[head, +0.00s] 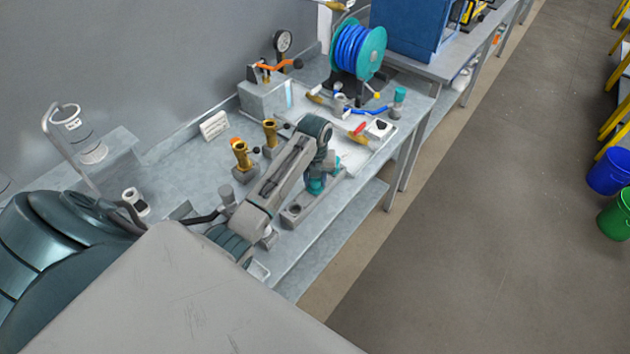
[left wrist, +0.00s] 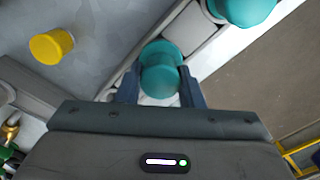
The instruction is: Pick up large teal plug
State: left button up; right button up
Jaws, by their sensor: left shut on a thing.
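My left gripper (head: 318,172) reaches over the grey block (head: 292,216) near the front edge of the bench. It is shut on a teal plug (head: 315,187), which is partly hidden by the gripper in the head view. In the left wrist view the teal plug (left wrist: 161,68) sits between the two dark fingers (left wrist: 159,84), over or at the grey block; I cannot tell whether it is lifted clear. A second teal piece (left wrist: 243,8) is cut off at the top of that view. My right gripper is not in view.
Brass fittings (head: 242,157) stand behind my arm; a yellow cap (left wrist: 50,46) shows in the left wrist view. A white mat (head: 352,160) with tools lies to the right. A blue hose reel (head: 358,50) stands farther back. The front bench edge is close.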

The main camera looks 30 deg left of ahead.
pick_arm(q)
jog(key=shift+w+a+r+b, duration=0.1)
jog(key=shift+r+b, duration=0.45)
jog(key=shift+s+d+r+b, duration=0.2)
jog(key=shift+r+b, duration=0.15)
jog(key=shift+r, duration=0.15)
jog(key=shift+s+d+r+b, duration=0.1)
jog(key=shift+s+r+b, duration=0.05)
jog(key=shift+r+b, duration=0.25)
jog(key=s+d+r+p, duration=0.1)
jog(key=s+d, duration=0.2)
jog(key=s, duration=0.4)
jog(key=s+d+p, duration=0.2)
jog(key=s+d, duration=0.1)
jog(key=s, duration=0.4)
jog(key=shift+d+r, duration=0.25)
jog(key=shift+r, duration=0.15)
